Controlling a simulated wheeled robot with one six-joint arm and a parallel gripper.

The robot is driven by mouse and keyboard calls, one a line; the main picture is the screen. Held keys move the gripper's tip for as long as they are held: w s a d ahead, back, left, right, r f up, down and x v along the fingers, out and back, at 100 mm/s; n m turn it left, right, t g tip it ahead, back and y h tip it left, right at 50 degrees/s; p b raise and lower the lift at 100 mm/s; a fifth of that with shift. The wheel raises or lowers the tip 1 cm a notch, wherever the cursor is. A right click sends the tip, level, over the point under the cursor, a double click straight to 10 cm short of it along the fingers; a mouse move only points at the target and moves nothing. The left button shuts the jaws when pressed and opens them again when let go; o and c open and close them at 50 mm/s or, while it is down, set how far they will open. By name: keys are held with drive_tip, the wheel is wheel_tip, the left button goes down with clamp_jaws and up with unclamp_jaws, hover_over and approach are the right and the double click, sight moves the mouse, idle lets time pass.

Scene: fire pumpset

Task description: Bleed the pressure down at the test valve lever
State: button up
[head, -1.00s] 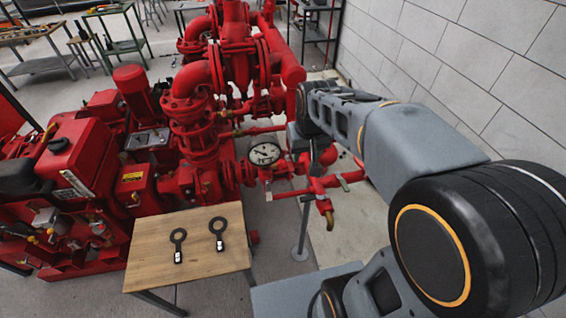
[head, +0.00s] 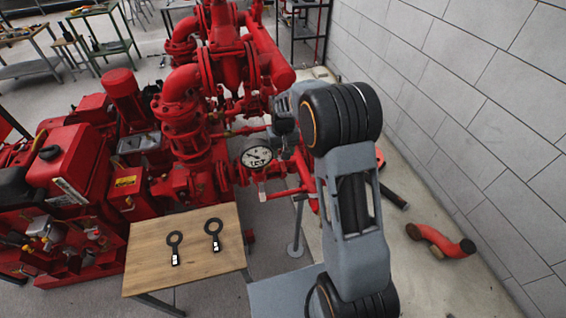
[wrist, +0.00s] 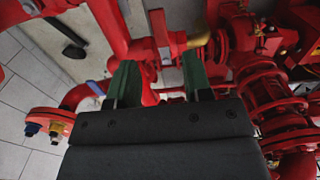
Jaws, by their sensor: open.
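The red test pipework (head: 290,192) runs off the pump below the pressure gauge (head: 257,157), whose white dial faces me. In the head view my arm hides the test valve and its lever. In the wrist view, red pipes (wrist: 110,28) and a brass fitting (wrist: 197,40) lie just past my fingertips. A small pale grey piece (wrist: 165,54) shows between the fingers; I cannot tell if it is the lever. My gripper (wrist: 157,72) is open, its two green fingers apart, with nothing visibly held.
A wooden table (head: 150,268) with two ring-headed tools (head: 213,234) stands in front of the pump. The red pumpset (head: 180,120) fills the left. A loose red elbow pipe (head: 440,241) lies on the floor by the right-hand block wall (head: 470,110).

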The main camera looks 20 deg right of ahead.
sight(283, 166)
wheel_tip(283, 166, down, 7)
drive_tip(key=shift+r+p, duration=0.2)
drive_tip(key=shift+p, duration=0.1)
drive_tip(key=shift+c, duration=0.4)
clamp_jaws()
